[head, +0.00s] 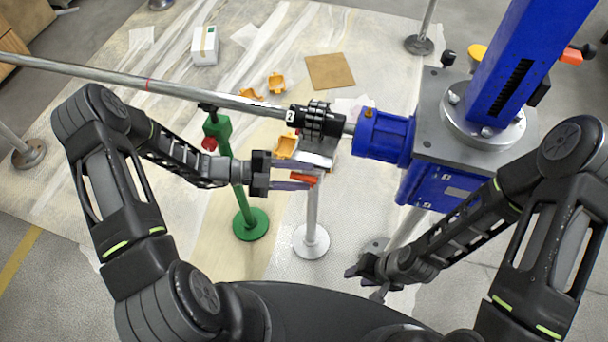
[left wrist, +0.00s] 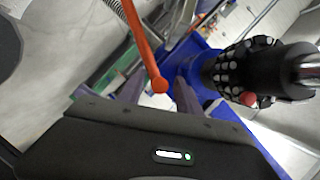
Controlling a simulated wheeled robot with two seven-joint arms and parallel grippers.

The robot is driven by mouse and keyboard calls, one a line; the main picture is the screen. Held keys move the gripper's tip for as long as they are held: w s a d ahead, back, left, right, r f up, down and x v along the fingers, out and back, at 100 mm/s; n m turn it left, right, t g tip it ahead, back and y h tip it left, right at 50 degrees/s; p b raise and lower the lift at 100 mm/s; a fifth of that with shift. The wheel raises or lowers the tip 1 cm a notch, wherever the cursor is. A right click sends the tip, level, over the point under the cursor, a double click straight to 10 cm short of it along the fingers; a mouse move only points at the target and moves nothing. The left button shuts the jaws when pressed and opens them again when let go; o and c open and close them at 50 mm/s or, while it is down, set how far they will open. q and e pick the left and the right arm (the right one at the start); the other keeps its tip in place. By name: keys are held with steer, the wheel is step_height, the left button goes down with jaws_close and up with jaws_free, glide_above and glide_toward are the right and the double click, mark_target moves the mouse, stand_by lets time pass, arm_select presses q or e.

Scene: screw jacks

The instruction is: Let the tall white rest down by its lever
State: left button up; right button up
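The tall white rest (head: 312,212) stands on its round base below the black chuck in the head view. Its top is partly hidden by my left gripper and the chuck. Its orange lever (head: 303,179) shows at my left gripper's fingertips. In the left wrist view the orange lever (left wrist: 143,50) comes down from the top, and its rounded end lies between the two fingers. My left gripper (head: 298,174) is open, with its fingers apart on either side of the lever end; contact cannot be made out. My right gripper (head: 366,280) is open and empty, low at the right.
A long steel bar (head: 150,84) runs from the left into the black chuck (head: 316,121) of the blue machine (head: 385,138). A green rest (head: 222,150) with a red knob stands left of the white one. Orange pieces, a white box (head: 205,46) and a brown board (head: 330,71) lie behind.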

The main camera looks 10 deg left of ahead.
arm_select(q)
steer(key=b+v, duration=0.1)
steer(key=v, duration=0.5)
steer(key=shift+s+a, duration=0.1)
steer(key=shift+a, duration=0.3)
steer(key=shift+a, duration=0.1)
